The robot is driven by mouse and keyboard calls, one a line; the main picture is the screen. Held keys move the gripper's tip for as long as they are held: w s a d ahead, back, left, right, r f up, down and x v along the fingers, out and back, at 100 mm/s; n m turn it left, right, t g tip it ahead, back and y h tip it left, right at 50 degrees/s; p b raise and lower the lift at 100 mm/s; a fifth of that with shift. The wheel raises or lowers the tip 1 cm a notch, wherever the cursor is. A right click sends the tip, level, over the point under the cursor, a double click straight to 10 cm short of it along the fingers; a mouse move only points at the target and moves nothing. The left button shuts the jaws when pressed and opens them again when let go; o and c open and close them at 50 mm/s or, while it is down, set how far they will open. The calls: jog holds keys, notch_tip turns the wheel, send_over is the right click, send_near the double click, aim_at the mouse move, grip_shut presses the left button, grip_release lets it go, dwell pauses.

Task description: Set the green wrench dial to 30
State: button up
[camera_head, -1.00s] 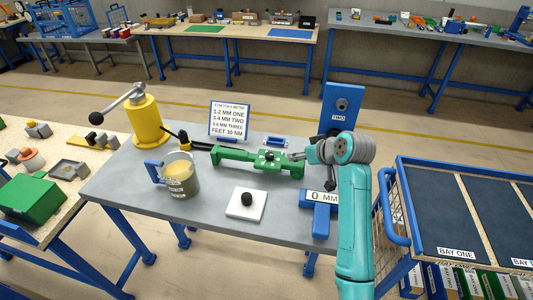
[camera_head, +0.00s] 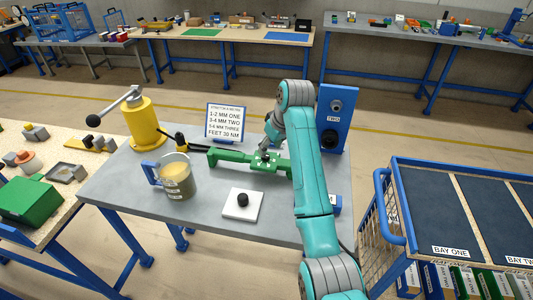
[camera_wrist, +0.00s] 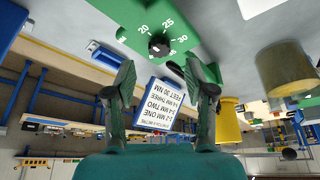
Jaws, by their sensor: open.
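The green wrench (camera_head: 228,158) lies in its green block on the grey table. In the wrist view the green body (camera_wrist: 205,22) shows at the top, with a black round dial (camera_wrist: 158,43) and white numbers around it, 20 and 25 among them. The dial's pointer setting is too small to tell. My gripper (camera_wrist: 160,70) is open and empty, its two fingers apart on either side below the dial in the picture.
A sign (camera_head: 226,122) stands behind the wrench and reads "FEET 30 NM". A blue cart (camera_head: 450,215) is at right.

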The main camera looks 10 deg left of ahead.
aim_at(266, 155)
jog(key=shift+x, duration=2.45)
grip_shut()
